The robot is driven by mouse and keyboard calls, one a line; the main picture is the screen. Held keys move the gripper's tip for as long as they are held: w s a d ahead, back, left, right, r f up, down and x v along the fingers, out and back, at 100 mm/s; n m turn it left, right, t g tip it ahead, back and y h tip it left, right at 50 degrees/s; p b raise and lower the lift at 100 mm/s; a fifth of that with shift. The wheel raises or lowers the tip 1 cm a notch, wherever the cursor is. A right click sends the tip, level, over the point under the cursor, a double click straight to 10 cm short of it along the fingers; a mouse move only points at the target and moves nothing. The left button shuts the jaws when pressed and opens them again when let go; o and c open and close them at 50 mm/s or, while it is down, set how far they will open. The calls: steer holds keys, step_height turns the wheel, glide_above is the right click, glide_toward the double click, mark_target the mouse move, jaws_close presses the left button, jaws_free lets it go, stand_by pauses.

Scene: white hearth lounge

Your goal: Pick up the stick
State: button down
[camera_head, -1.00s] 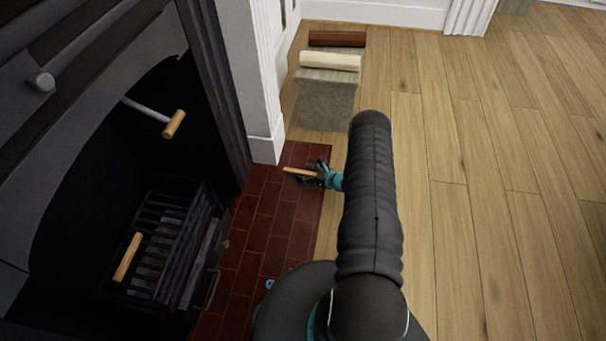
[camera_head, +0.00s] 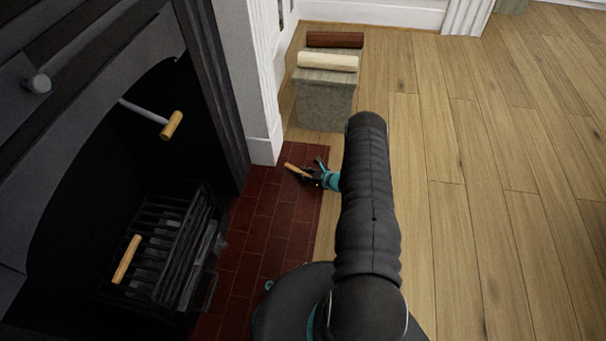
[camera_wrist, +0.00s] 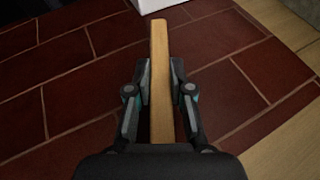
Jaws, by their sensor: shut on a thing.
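A light wooden stick (camera_wrist: 160,60) lies lengthwise between the two fingers of my gripper (camera_wrist: 160,85) in the wrist view. The fingers are shut on it, and its far end sticks out past the fingertips. In the head view, my gripper (camera_head: 312,176) is over the red brick hearth, and the stick (camera_head: 294,170) juts out to its upper left. I cannot tell whether the stick touches the bricks. Another wooden piece (camera_head: 127,259) lies on the fire grate.
The dark fireplace with its grate (camera_head: 165,250) is at the left. A wooden-ended rod (camera_head: 172,125) sticks out inside it. A stone block (camera_head: 326,100) bears a pale log (camera_head: 328,62), with a brown log (camera_head: 335,40) behind. Wooden floor (camera_head: 480,200) at the right is clear.

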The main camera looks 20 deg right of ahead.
steer(key=shift+r, duration=0.55)
steer(key=r, duration=0.3)
steer(key=shift+w+d+r, duration=0.15)
steer(key=shift+d+r, duration=0.1)
steer(key=w+d+r, duration=0.4)
steer(key=d+r, duration=0.2)
steer(key=d, duration=0.4)
steer(key=shift+w+r, duration=0.25)
steer(key=shift+w, duration=0.1)
